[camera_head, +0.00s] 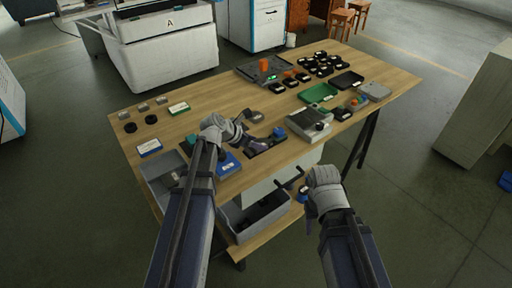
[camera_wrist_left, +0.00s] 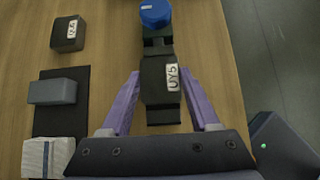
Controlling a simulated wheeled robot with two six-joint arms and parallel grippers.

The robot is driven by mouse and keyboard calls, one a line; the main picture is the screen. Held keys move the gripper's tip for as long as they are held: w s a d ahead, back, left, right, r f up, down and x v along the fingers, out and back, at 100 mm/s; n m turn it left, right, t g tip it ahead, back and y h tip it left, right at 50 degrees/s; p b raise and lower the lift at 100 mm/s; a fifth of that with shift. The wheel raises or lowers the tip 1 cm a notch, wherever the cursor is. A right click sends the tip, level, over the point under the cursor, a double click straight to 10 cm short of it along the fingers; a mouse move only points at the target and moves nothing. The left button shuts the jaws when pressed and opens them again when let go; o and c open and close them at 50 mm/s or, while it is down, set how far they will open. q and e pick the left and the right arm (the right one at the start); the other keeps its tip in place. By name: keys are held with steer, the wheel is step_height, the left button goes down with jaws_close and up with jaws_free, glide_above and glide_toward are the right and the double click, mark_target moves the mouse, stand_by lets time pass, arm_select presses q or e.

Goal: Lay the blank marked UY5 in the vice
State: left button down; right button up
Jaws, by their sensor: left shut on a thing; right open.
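The blank marked UY5 (camera_wrist_left: 160,82) is a dark block with a white label, and it sits between the purple fingers of my left gripper (camera_wrist_left: 161,76). My left gripper is shut on it, directly over the vice. The dark vice (camera_wrist_left: 158,35) with its blue knob (camera_wrist_left: 155,13) shows beyond the blank in the left wrist view. In the head view the vice's blue knob (camera_head: 279,132) is just right of my left gripper (camera_head: 252,143). Whether the blank rests on the vice bed cannot be told. My right gripper (camera_head: 297,186) is open and empty at the table's front edge.
Another labelled dark blank (camera_wrist_left: 68,35) lies left of the vice in the wrist view. A grey block (camera_wrist_left: 53,91) lies on a dark mat. A grey device (camera_head: 308,124) stands right of the vice. A grey bin (camera_head: 160,168) stands at the table's left front. Several dark blocks lie at the back.

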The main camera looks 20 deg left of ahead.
arm_select(q)
steer(key=shift+r, duration=0.1)
steer(key=shift+f, duration=0.25)
steer(key=shift+c, duration=0.6)
jaws_free()
steer(key=shift+r, duration=0.1)
